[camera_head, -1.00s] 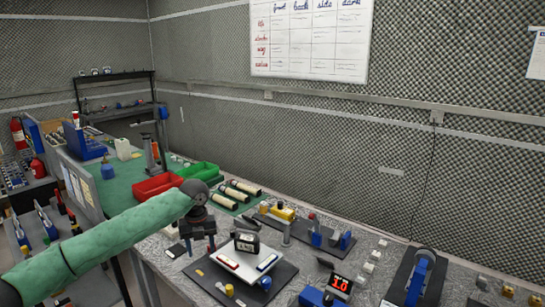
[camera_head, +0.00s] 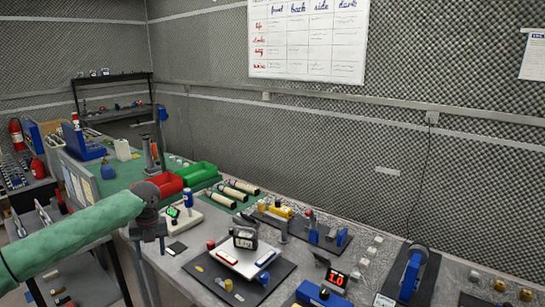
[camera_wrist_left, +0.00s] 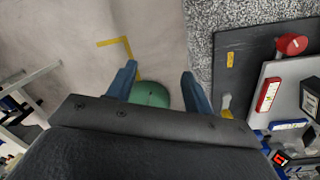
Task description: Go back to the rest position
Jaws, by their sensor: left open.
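My left arm, in a green sleeve, comes in from the left in the head view. My left gripper (camera_head: 149,240) hangs pointing down at the left front edge of the workbench, beside the dark mat (camera_head: 213,285). In the left wrist view its two blue-grey fingers (camera_wrist_left: 160,88) are apart with nothing held between them. Below them show the pale floor and a green rounded shape (camera_wrist_left: 150,95). My right gripper is in neither view.
The speckled workbench (camera_head: 170,262) carries a white plate (camera_head: 250,265) with a black meter (camera_head: 245,238), a red-digit display (camera_head: 336,278), green tubes and cream cylinders (camera_head: 238,188), and red and green bins (camera_head: 200,174). A black shelf (camera_head: 115,90) stands at the back left.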

